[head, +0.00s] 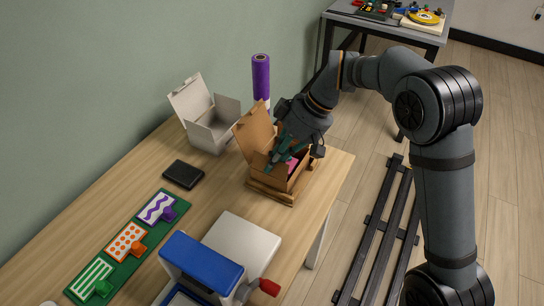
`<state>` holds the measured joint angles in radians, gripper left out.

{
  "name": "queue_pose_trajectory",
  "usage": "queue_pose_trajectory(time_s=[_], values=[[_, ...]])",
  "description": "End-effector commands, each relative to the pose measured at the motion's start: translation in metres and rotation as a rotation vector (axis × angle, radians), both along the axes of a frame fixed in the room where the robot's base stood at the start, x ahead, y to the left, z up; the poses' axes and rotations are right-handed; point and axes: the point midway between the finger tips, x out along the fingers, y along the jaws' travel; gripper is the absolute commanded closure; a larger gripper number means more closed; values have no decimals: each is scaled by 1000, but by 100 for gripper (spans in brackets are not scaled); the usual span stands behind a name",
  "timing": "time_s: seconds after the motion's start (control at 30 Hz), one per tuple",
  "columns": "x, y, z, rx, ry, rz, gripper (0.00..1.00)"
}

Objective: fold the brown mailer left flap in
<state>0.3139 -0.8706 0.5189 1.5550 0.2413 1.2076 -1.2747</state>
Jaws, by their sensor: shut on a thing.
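The brown mailer (268,180) stands on a wooden base (271,194) near the right end of the table, with its lid (254,128) raised at the back. A pink item (292,163) shows inside it. My gripper (270,166) reaches down over the mailer from the upper right. Its teal fingers are at the mailer's left side, shut on the left flap (259,162). The fingers and wrist hide much of the flap and the opening, so the flap's exact angle is hard to tell.
An open white box (211,132) and a purple roll (261,77) stand behind the mailer. A black wallet-like item (183,174), a green board with patterned cards (128,244) and a blue-and-white machine (203,262) occupy the left and front. Bare tabletop (221,190) lies left of the mailer.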

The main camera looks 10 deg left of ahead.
Motion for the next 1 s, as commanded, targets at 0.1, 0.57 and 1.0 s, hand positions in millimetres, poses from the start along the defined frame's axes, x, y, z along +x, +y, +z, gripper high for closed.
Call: queue_pose_trajectory(time_s=[0.1,0.57,1.0], values=[[5,-1,4,33,113,-4,100],[15,-4,-9,147,471,-1,100],[17,-5,-15,192,618,1,100]])
